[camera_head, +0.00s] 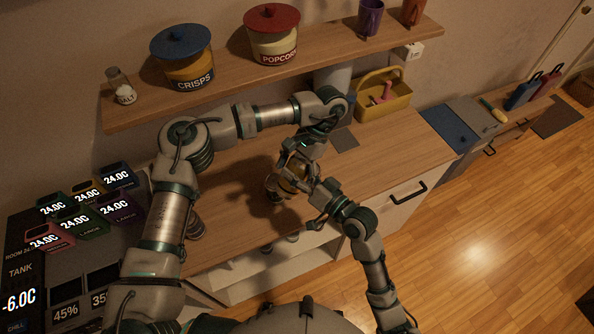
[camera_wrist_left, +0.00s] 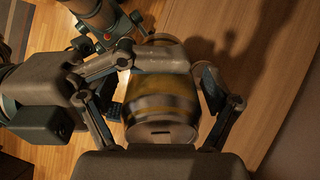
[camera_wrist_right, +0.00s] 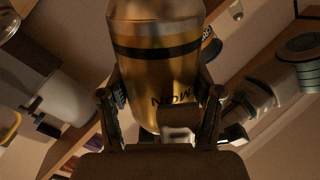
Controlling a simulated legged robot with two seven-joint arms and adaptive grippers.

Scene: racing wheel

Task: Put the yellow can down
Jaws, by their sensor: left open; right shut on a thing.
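The yellow can (camera_head: 293,173) is between my two grippers over the wooden counter (camera_head: 370,165). It has silver ends and a dark band. My right gripper (camera_head: 308,186) is shut on the can (camera_wrist_right: 155,70), which fills the middle of the right wrist view. My left gripper (camera_head: 292,160) is open, with its fingers on either side of the can (camera_wrist_left: 160,95) in the left wrist view. I cannot tell whether the left fingers touch it. The grippers partly hide the can, and whether its base meets the counter does not show.
A shelf (camera_head: 340,48) above the counter holds a crisps jar (camera_head: 187,65), a popcorn jar (camera_head: 272,40), a small shaker and cups. A yellow caddy (camera_head: 385,100) stands at the back right. Display panels (camera_head: 85,210) stand at the left. The counter right of the grippers is clear.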

